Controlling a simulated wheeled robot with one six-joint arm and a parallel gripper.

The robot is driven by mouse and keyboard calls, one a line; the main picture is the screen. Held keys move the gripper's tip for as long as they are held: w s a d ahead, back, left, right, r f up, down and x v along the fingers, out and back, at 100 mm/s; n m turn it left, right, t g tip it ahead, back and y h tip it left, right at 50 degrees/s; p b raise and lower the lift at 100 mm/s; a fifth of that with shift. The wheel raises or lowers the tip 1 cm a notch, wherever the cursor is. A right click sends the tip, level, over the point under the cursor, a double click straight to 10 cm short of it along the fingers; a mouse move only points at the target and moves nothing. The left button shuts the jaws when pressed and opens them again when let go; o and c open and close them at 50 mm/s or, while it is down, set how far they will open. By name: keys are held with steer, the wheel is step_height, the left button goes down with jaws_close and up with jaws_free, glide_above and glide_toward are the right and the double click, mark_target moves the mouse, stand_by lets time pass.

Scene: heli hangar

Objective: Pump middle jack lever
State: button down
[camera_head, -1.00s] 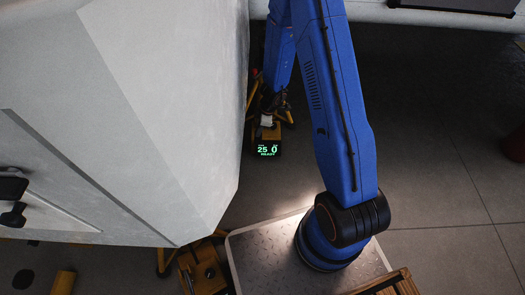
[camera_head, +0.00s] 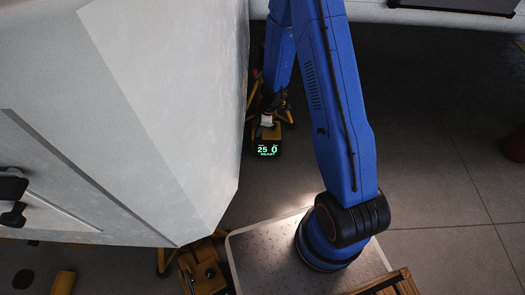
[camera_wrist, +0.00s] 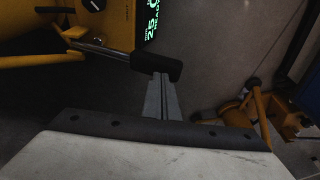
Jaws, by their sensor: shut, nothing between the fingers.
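A yellow jack (camera_head: 277,132) stands on the floor beside the white helicopter body, with a lit green display (camera_head: 266,151) reading 25, 0 and READY. In the wrist view this jack (camera_wrist: 112,26) is at top left, its display (camera_wrist: 152,20) seen sideways. Its lever is a metal rod (camera_wrist: 105,48) ending in a black grip (camera_wrist: 158,67). My gripper (camera_wrist: 161,88) is shut and empty, its fingertips right at the underside of the black grip in the picture. Whether they touch it, I cannot tell. In the head view my arm partly hides the jack and the lever is too small to make out.
The white helicopter body (camera_head: 150,100) fills the left side of the head view, close to my arm. Another yellow jack (camera_head: 203,272) stands at bottom left. In the wrist view a yellow jack (camera_wrist: 262,112) stands at right. Open grey floor (camera_head: 440,190) lies to the right.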

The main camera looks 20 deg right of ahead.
mark_target(259, 139)
steer(key=shift+f, duration=0.15)
stand_by(0.5)
steer(key=shift+d+x, duration=0.25)
steer(key=shift+x, duration=0.9)
steer(key=shift+s+f, duration=0.1)
steer(key=shift+f, duration=0.2)
steer(key=shift+d+x, duration=0.15)
steer(key=shift+x, duration=0.5)
steer(key=shift+d+x, duration=0.15)
steer(key=shift+x, duration=0.55)
steer(key=shift+a+v, duration=0.2)
steer(key=shift+v, duration=0.75)
steer(key=shift+a+v, duration=0.2)
steer(key=shift+v, duration=0.7)
steer(key=shift+a+v, duration=0.25)
steer(key=shift+v, duration=0.7)
steer(key=shift+r, duration=0.1)
